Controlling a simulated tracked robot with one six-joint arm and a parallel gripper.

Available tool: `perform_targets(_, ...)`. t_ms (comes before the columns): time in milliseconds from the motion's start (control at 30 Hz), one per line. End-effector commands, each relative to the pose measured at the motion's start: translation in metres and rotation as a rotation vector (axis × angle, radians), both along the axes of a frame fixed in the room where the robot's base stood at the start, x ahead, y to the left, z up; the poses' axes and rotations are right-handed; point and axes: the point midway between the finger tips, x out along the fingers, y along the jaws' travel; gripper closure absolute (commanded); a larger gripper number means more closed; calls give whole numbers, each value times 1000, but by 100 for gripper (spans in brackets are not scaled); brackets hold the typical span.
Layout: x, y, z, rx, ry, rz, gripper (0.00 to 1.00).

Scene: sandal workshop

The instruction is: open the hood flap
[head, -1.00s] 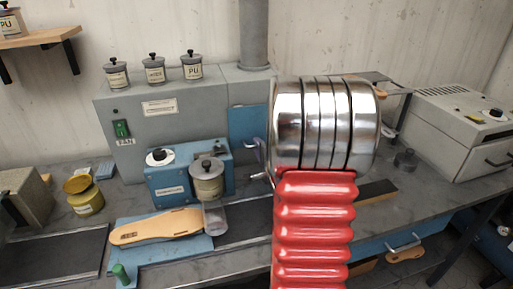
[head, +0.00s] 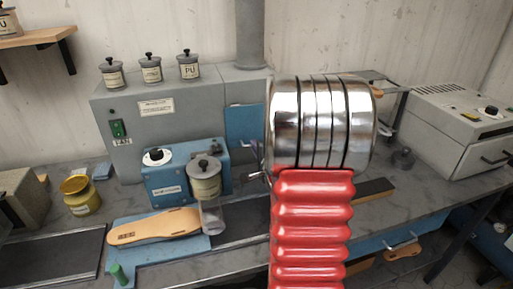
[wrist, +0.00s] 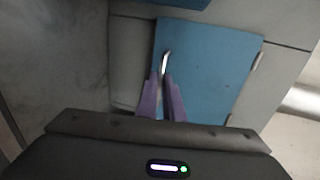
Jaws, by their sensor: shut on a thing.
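The hood flap is a blue panel (head: 243,125) on the front of the grey hood (head: 160,130), partly hidden by my arm in the head view. In the wrist view the flap (wrist: 215,70) fills the middle, with hinges at its right edge and a slim metal handle (wrist: 165,62) near its left edge. My gripper (wrist: 164,100) has its purple fingers closed around the lower part of this handle. The flap looks close to flush with the hood front; I cannot tell whether it is slightly ajar. My arm hides most of the gripper in the head view.
A blue dispenser box (head: 185,175) with a grey pot (head: 204,180) stands on the bench below the flap, left of my arm. A tan sole (head: 150,227) lies in front of it. A yellow pot (head: 80,196) is at left, a grey machine (head: 465,125) at right.

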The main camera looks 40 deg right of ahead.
Motion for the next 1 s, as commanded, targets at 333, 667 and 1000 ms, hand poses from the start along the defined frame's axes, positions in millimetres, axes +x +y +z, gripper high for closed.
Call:
perform_targets(333, -1, 1, -4, 5, 7, 0, 100)
perform_targets(667, -1, 1, -5, 7, 9, 0, 100)
perform_targets(1000, 2, 4, -5, 12, 19, 3, 100)
